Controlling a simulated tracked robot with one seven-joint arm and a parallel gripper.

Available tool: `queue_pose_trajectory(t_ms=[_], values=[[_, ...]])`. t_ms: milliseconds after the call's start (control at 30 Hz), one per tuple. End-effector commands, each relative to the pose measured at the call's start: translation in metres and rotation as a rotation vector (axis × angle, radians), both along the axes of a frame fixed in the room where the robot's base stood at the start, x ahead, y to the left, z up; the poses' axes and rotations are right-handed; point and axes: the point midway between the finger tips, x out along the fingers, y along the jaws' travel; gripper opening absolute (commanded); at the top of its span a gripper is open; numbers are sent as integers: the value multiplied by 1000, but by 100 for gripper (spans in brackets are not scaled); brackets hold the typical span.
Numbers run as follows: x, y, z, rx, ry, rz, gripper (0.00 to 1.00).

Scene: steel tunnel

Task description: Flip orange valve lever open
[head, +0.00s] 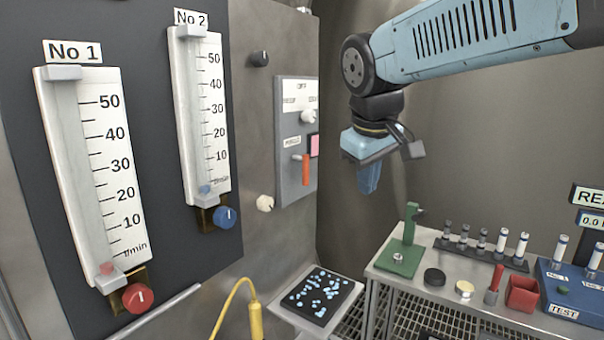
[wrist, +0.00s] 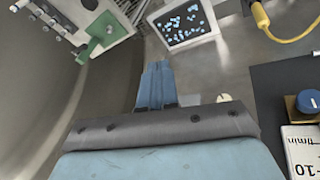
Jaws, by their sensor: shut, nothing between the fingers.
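The orange lever (head: 306,169) is on the grey wall panel (head: 283,180) in the middle of the head view. It hangs downward from a white pivot. My gripper (head: 367,192) is to the right of the lever, pointing down, apart from it in the picture. Its fingers are together and empty. In the wrist view my gripper (wrist: 158,66) also shows with its blue fingers together. The orange lever does not show in the wrist view.
Two flow gauges (head: 85,165) (head: 203,110) with red (head: 138,297) and blue (head: 225,216) knobs are on the left wall. A dark tray (head: 319,296) and a bench (head: 400,262) with racks stand below right. A yellow hose (head: 255,318) rises at front.

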Motion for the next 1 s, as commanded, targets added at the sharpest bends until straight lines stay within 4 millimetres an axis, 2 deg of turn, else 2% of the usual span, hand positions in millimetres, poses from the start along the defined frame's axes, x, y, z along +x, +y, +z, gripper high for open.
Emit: queue_pose_trajectory(t_ms=[33,200,333,500,700,1000], values=[[14,16,8,-33,16,60,0],[53,68,31,-143,63,257,0],[74,104,44,-208,89,382,0],[90,136,52,-259,112,485,0],[96,147,55,-277,119,523,0],[95,146,54,-277,119,522,0]])
